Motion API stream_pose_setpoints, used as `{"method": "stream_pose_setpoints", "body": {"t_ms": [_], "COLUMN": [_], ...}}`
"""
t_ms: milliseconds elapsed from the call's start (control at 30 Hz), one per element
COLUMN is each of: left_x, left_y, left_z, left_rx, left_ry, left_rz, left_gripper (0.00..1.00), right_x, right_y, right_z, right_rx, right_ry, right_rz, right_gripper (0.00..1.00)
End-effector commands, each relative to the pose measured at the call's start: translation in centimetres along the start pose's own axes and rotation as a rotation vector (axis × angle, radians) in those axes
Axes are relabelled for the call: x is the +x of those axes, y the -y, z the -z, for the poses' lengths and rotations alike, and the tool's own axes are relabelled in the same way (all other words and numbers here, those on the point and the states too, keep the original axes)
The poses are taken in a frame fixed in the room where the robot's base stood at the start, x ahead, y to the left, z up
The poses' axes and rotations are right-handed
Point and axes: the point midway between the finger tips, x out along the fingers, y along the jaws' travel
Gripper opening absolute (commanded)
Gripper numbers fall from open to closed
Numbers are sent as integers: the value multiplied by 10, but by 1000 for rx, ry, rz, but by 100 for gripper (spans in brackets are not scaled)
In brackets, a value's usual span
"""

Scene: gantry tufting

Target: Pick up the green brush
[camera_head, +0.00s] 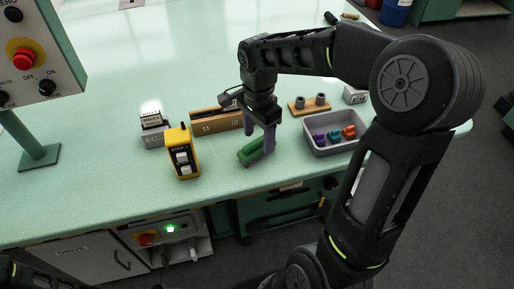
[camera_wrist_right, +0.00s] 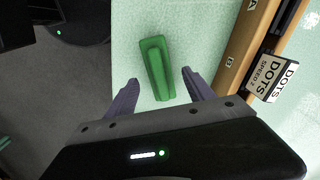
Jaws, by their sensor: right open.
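The green brush (camera_head: 253,152) lies on the pale green table near its front edge. It also shows in the right wrist view (camera_wrist_right: 156,68), lying lengthwise ahead of the gap between my fingers. My right gripper (camera_head: 262,145) is just over the brush in the head view, pointing down. Its two purple fingers (camera_wrist_right: 163,90) are apart, with the near end of the brush between or just below their tips. I cannot tell whether they touch it. My left gripper is not in view; only a dark piece of arm shows at the lower left.
A yellow pendant box (camera_head: 183,155) stands left of the brush, and a wooden block (camera_head: 215,122) lies behind it. A grey bin (camera_head: 335,143) with small coloured pieces sits to the right. A control panel (camera_head: 38,50) stands at the left.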

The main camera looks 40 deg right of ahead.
Motion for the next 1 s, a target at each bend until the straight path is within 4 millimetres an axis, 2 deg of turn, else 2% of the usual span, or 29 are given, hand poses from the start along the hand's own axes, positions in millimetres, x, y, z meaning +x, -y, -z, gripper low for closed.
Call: {"method": "stream_pose_setpoints", "body": {"t_ms": [100,200,800,1000], "left_x": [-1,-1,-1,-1], "left_y": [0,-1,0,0], "left_z": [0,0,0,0], "left_rx": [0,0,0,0], "left_ry": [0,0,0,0], "left_rz": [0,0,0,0], "left_gripper": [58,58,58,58], "right_x": [18,26,28,28], "right_y": [-1,0,0,0], "right_z": [0,0,0,0], "right_rx": [0,1,1,1], "right_ry": [1,1,0,0], "right_rz": [-4,-1,0,0], "right_gripper": [62,62,62,47]}}
